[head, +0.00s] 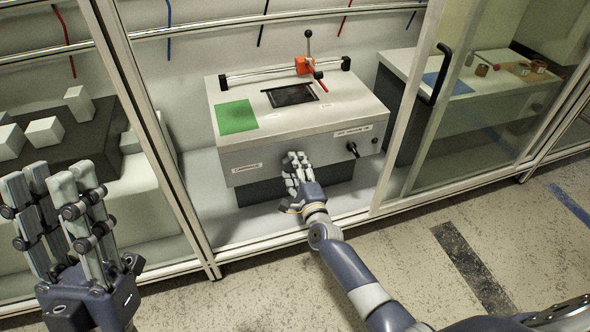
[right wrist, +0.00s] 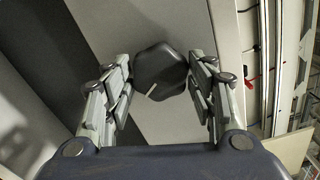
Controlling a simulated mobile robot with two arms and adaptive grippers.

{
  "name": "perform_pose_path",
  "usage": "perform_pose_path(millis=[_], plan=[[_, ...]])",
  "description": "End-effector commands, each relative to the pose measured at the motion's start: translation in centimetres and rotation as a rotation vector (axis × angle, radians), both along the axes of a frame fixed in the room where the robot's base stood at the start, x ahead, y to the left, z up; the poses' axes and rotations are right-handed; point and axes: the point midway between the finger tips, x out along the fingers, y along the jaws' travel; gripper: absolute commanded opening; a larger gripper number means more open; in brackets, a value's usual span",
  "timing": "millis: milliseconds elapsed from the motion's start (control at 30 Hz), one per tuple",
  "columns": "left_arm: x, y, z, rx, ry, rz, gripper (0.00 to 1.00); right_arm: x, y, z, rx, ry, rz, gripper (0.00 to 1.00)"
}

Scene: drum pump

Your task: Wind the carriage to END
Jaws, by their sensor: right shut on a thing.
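The orange-red carriage (head: 305,65) sits right of the middle on a metal rail (head: 255,75) above a pale bench unit (head: 300,118), with a black-knobbed lever standing up from it. A small crank (head: 353,149) is on the right of the unit's front panel. My right gripper (head: 296,160) is at the left-middle of that panel. In the right wrist view its fingers are closed on both sides of a dark lobed knob (right wrist: 160,68) with a white pointer line; the hand hides this knob in the head view. My left gripper (head: 52,178) is open and empty at the lower left.
A green square (head: 236,117) and a dark recess (head: 290,95) are on the unit's top. Metal frame posts flank the opening, and a glass door (head: 455,120) with a black handle is at right. White blocks (head: 45,131) lie at left.

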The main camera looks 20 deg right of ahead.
Motion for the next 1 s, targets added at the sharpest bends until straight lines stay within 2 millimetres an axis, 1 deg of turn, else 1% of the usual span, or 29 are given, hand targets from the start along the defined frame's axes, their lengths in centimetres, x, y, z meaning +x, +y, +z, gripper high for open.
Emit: perform_pose_path(millis=[333, 367, 400, 433, 800, 867, 1000], plan=[[0.0, 0.0, 0.0, -0.001, -0.002, 0.000, 0.32, -0.1, 0.0, -0.1, 0.002, 0.003, 0.001, 0.28], [0.0, 0.0, 0.0, -0.001, -0.002, 0.000, 0.32, -0.1, 0.0, -0.1, 0.002, 0.003, 0.001, 0.58], [0.0, 0.0, 0.0, -0.001, -0.002, 0.000, 0.32, 0.0, 0.0, -0.1, 0.002, 0.003, 0.001, 0.68], [0.0, 0.0, 0.0, -0.001, -0.002, 0.000, 0.32, 0.0, 0.0, -0.1, 0.002, 0.003, 0.001, 0.72], [0.0, 0.0, 0.0, -0.001, 0.001, -0.001, 0.32, -0.1, 0.0, 0.0, 0.001, 0.001, 0.000, 0.72], [0.0, 0.0, 0.0, -0.001, 0.001, -0.001, 0.32, -0.4, 0.0, -0.1, 0.001, 0.001, 0.000, 0.72], [0.0, 0.0, 0.0, -0.001, 0.000, 0.000, 0.32, -1.9, 0.0, -0.1, 0.002, 0.001, -0.001, 0.72]])
